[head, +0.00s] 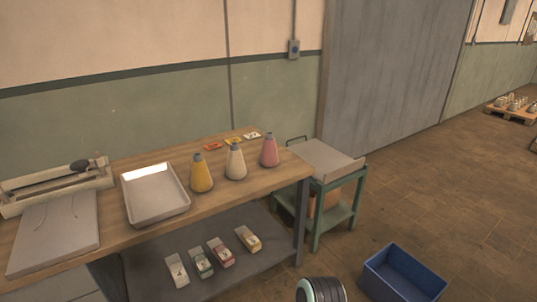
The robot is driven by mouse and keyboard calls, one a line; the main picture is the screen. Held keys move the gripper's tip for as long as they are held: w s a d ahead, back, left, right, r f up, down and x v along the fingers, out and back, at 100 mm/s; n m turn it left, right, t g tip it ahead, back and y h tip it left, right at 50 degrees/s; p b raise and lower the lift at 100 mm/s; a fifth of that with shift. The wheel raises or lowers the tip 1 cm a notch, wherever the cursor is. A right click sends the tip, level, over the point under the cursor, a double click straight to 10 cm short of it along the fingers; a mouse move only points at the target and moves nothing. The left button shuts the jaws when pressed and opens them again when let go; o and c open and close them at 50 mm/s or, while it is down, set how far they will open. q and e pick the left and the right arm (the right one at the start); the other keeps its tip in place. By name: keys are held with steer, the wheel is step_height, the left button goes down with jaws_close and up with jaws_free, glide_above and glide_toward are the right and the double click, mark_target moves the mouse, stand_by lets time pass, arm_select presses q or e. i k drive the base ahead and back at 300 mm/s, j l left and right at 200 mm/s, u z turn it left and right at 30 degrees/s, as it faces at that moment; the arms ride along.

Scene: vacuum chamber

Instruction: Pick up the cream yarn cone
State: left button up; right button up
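The cream yarn cone (236,162) stands upright on the wooden table, between a yellow cone (201,174) on its left and a pink cone (269,151) on its right. All three have grey tips. The cones stand close together with small gaps. Neither of my grippers shows in the head view.
A metal tray (184,207) lies left of the cones on the wooden table (111,257). Small coloured cards (232,141) lie behind them. Several labelled blocks (220,253) sit on the lower shelf. A green cart (346,203) stands right; a blue bin (372,266) is on the floor.

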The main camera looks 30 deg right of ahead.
mark_target(236, 169)
steer(key=i+l, duration=0.15)
steer(key=l, duration=0.15)
steer(key=i+l+u, duration=0.1)
steer(key=l, duration=0.25)
steer(key=i+l+u, duration=0.1)
steer(key=i+l, duration=0.3)
steer(key=l, duration=0.25)
